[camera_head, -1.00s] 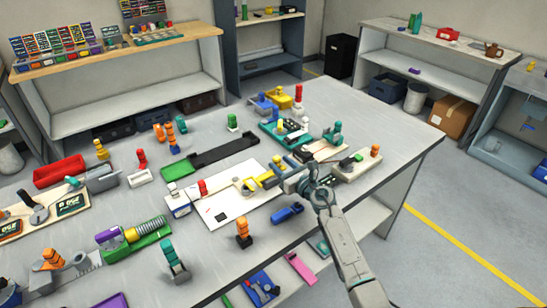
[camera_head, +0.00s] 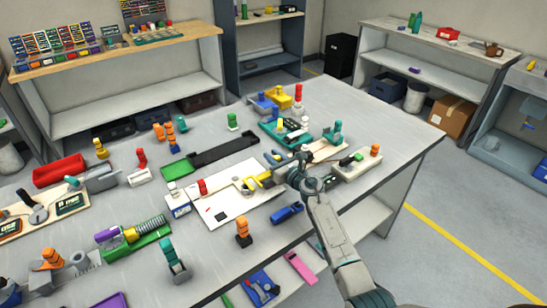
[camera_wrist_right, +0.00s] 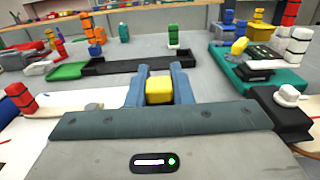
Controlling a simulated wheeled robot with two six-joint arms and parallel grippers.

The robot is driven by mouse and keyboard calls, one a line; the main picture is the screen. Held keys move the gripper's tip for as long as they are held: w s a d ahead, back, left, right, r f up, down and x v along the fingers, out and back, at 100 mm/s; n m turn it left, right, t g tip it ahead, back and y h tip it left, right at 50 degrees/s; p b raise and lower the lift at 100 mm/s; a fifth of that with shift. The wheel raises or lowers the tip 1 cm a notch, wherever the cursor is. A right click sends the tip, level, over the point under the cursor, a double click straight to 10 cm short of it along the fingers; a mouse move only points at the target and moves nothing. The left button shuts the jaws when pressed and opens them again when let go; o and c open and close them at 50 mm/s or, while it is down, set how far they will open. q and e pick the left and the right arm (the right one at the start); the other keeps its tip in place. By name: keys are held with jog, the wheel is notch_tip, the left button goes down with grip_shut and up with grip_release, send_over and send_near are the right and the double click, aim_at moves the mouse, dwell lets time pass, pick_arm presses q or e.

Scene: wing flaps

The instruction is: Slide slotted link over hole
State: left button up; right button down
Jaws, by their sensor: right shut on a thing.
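A white board (camera_head: 213,207) lies on the grey workbench, with a yellow link (camera_head: 263,181) at its right part. My right gripper (camera_head: 283,174) reaches in from the right at the board's right end. In the right wrist view, the gripper's blue-grey fingers (camera_wrist_right: 159,85) are shut on a yellow block (camera_wrist_right: 159,91), which looks like the raised grip of the link. The link's slot and any hole under it are hidden or too small to make out. My left gripper is not in view.
A black tray (camera_head: 224,151) lies behind the board. A teal fixture (camera_head: 276,137) and a wooden base with a teal knob (camera_head: 337,133) stand beyond the gripper. A blue clamp-like part (camera_head: 287,213) lies in front. The bench's right corner is clear.

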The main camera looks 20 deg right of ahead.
jog(key=shift+s+a+r+p, duration=0.1)
jog(key=shift+s+a+p, duration=0.1)
jog(key=shift+a, duration=0.25)
jog(key=shift+s+a+p, duration=0.15)
jog(key=shift+a+p, duration=0.05)
jog(key=shift+a, duration=0.4)
jog(key=c, duration=1.3)
grip_release()
jog(key=v, duration=1)
jog(key=shift+s, duration=0.4)
